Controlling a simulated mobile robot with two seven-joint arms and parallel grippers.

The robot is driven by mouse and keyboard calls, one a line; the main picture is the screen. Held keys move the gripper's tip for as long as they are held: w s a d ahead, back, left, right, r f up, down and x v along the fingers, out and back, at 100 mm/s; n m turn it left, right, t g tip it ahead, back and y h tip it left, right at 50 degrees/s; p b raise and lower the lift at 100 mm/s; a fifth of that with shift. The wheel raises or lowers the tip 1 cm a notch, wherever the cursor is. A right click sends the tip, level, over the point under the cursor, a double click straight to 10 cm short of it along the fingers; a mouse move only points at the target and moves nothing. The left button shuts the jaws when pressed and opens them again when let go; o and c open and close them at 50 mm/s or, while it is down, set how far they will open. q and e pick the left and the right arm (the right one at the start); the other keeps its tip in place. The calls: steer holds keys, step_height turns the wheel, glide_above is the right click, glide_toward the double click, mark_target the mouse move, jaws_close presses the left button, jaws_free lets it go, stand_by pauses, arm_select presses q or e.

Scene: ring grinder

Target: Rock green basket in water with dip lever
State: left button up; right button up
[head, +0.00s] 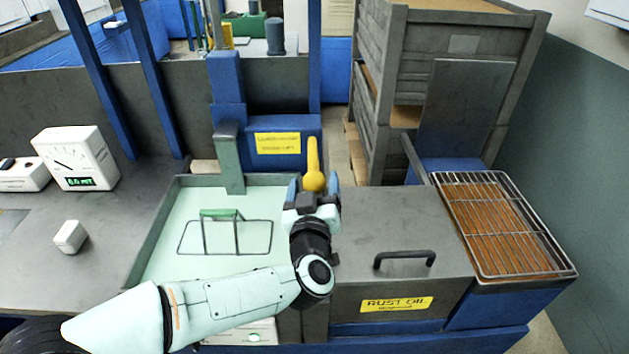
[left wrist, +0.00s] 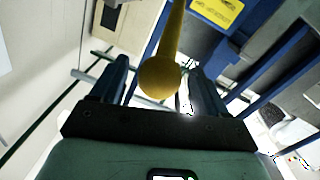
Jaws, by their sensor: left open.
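The dip lever (head: 312,152) is yellow with a round knob at its near end. It stands at the back right corner of the water tank (head: 152,225). My left gripper (head: 313,186) is open, with its blue fingers on either side of the knob. In the left wrist view the knob (left wrist: 160,77) sits between the two open fingers (left wrist: 160,85), with gaps on both sides. The basket (head: 207,236) shows as a dark wire frame with a green handle (head: 222,214) in the pale green water; its lower part is hard to make out. My right gripper is out of view.
A grey lid with a black handle (head: 404,258) and a "RUST OIL" label lies right of the tank. A wire rack (head: 505,225) is farther right. A white gauge (head: 77,158) and a small white box (head: 70,237) stand on the left bench. Stacked grey crates (head: 440,80) stand behind.

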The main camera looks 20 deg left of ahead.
arm_select(q)
steer(key=shift+w+a, duration=0.15)
steer(key=shift+w, duration=0.5)
